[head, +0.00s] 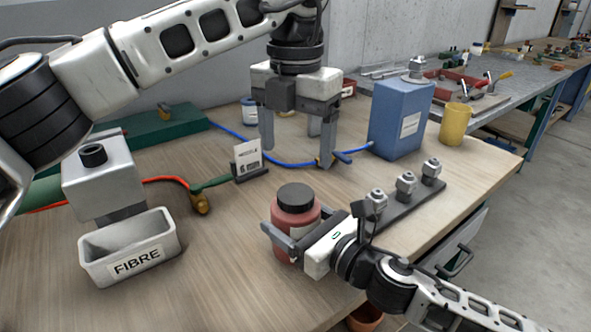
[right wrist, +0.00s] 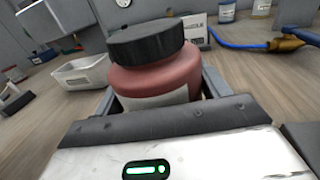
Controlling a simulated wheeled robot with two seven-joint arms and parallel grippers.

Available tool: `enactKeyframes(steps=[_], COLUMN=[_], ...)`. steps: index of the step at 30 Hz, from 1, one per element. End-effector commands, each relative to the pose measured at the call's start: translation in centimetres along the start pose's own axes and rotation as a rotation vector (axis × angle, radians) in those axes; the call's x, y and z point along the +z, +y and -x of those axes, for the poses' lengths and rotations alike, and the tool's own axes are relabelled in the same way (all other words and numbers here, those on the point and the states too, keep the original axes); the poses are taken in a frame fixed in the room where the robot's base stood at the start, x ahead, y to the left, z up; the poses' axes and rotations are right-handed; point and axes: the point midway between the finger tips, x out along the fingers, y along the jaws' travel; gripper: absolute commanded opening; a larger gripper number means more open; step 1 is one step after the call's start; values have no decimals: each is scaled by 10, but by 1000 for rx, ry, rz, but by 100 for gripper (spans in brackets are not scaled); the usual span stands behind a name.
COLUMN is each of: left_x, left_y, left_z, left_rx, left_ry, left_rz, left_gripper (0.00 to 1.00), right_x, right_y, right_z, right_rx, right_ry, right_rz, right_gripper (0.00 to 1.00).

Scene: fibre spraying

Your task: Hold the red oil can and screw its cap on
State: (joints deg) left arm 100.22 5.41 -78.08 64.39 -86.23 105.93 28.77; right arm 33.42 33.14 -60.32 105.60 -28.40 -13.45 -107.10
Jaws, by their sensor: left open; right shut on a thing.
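The red oil can (head: 290,250) stands on the wooden bench near its front, with a pale label on its side. A black ribbed cap (head: 295,197) sits on top of it; I cannot tell how tight it is. My right gripper (head: 293,226) is shut around the can's body from the right. In the right wrist view the can (right wrist: 158,80) is between the fingers, with the black cap (right wrist: 146,43) above. My left gripper (head: 297,152) points down, open and empty, behind the can and apart from the cap.
A white FIBRE bin (head: 128,262) stands at the left. A blue can (head: 400,120) and a yellow cup (head: 455,125) stand at the back right. A dark rack with metal fittings (head: 405,187) lies right of the can. A blue hose (head: 285,163) and a NOZZLE card (head: 247,157) are behind.

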Motion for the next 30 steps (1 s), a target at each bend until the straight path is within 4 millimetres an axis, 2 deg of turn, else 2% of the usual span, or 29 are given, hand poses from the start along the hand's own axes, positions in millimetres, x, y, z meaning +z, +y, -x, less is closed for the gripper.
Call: enactKeyframes(steps=[1, 6, 10, 18, 19, 21, 30], left_x=[1, 0, 0, 0, 0, 0, 0], left_y=[0, 0, 0, 0, 0, 0, 0], left_z=[11, 33, 39, 40, 40, 40, 39], left_rx=[0, 0, 0, -1, -1, -1, -1], left_ry=[-3, -1, 0, 0, 0, 0, 1], left_rz=[0, 0, -1, -1, -1, -1, -1], left_gripper=[78, 78, 78, 78, 78, 78, 78], right_x=[0, 0, 0, 0, 0, 0, 0], right_y=[0, 0, 0, 0, 0, 0, 0], right_z=[0, 0, 0, 0, 0, 0, 2], right_rx=[0, 0, 0, 0, 0, 0, 0], right_ry=[0, 0, 0, 0, 0, 0, 0], right_rz=[0, 0, 0, 0, 0, 0, 0], right_gripper=[11, 11, 11, 11, 80, 99, 100])
